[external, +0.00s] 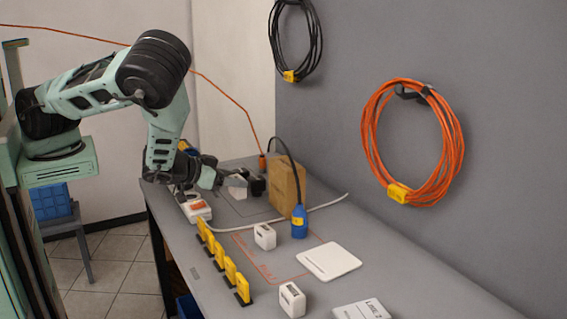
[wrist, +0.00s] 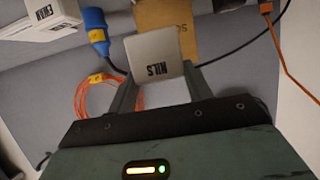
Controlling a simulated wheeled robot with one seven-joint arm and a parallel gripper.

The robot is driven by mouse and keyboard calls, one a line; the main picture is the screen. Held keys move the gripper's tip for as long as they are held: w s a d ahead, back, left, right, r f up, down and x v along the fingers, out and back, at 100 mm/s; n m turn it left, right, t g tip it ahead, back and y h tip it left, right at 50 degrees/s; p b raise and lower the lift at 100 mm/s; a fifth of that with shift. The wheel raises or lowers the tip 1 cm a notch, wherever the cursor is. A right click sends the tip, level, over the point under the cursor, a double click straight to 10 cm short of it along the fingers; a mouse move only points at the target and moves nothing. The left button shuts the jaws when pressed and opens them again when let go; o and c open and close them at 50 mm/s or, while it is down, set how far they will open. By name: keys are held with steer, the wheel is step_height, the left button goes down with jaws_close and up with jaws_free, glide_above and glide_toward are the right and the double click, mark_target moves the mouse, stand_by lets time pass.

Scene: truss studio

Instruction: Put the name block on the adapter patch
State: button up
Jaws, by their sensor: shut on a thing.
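My gripper (external: 247,184) is at the far end of the bench, in front of the cardboard box. It is shut on a white name block (wrist: 155,70) marked NILS, which shows between the two fingers in the wrist view. The same block shows small and partly covered by the gripper in the external view (external: 238,188). A thin dark outline (external: 236,212) lies on the bench below the gripper, and a red outline (external: 292,279) lies nearer the camera. I cannot read which outline is the adapter patch. Whether the held block touches the bench is unclear.
A cardboard box (external: 286,187) and a blue plug (external: 299,222) with a black cable stand beside the gripper. White blocks (external: 264,236) (external: 292,299), a white plate (external: 329,261), a row of yellow tags (external: 227,269) and a power strip (external: 196,210) lie nearer.

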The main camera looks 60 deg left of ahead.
steer(key=shift+r, duration=0.3)
steer(key=w+a+b, duration=0.1)
steer(key=w+a, duration=0.3)
steer(key=a, duration=0.1)
steer(key=w+a+f+m+h+b, duration=0.1)
steer(key=w+a, duration=0.3)
steer(key=a, duration=0.1)
steer(key=w+a+m+h+b, duration=0.1)
steer(key=w+a, duration=0.3)
steer(key=a, duration=0.1)
steer(key=shift+w+a+f, duration=0.1)
steer(key=shift+w+f, duration=0.1)
steer(key=shift+f, duration=0.1)
steer(key=s+a+r+m+g+h+b, duration=0.15)
steer(key=a+m+g+h+b, duration=0.45)
steer(key=a, duration=1.5)
steer(key=shift+f+m+t+h, duration=0.25)
steer(key=shift+f+t+h, duration=0.1)
steer(key=shift+f, duration=1.25)
steer(key=shift+f+m+t+h, duration=0.2)
steer(key=shift+f+t+h, duration=0.1)
steer(key=shift+f, duration=1.3)
steer(key=shift+f+m+t+h, duration=0.25)
steer(key=shift+f+t+h, duration=0.1)
steer(key=shift+f, duration=1.25)
